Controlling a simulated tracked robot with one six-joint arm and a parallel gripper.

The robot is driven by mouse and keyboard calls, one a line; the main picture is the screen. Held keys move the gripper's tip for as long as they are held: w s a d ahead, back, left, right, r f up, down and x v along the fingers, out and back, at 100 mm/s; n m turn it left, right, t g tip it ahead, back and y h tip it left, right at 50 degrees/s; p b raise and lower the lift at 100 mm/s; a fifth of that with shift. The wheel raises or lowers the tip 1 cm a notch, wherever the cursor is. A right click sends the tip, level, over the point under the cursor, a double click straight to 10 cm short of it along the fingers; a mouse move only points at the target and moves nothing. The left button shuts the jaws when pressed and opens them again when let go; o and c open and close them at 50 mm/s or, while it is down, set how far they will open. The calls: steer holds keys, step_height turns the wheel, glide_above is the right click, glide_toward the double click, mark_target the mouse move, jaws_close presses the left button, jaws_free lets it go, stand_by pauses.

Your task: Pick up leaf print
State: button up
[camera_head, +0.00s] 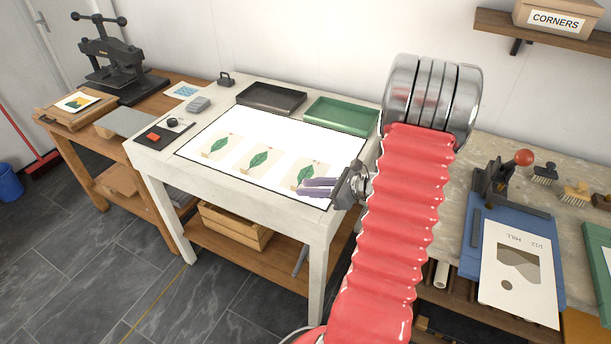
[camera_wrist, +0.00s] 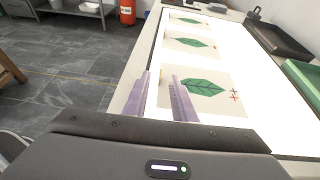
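Three cream leaf prints, each with a green leaf and small red marks, lie in a row on the bright light table (camera_head: 335,140). They are the left print (camera_head: 219,146), the middle print (camera_head: 260,158) and the right print (camera_head: 307,172). My gripper (camera_head: 304,187) is low over the front edge of the right print. In the wrist view, this nearest print (camera_wrist: 215,92) lies mostly right of my gripper (camera_wrist: 161,77). The two purple fingers are apart, with the print's edge showing near the gap. I cannot tell whether they touch the paper.
A black tray (camera_head: 271,98) and a green tray (camera_head: 342,115) stand along the table's back. Ink tools lie on a dark mat (camera_head: 165,134) at its left end. A press (camera_head: 112,62) stands further left. A bench with a blue board (camera_head: 472,251) is at right.

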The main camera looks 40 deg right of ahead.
mark_target(295, 187)
steer(key=x, duration=0.4)
steer(key=shift+c, duration=0.3)
jaws_close()
steer(key=shift+d, duration=0.1)
stand_by(0.4)
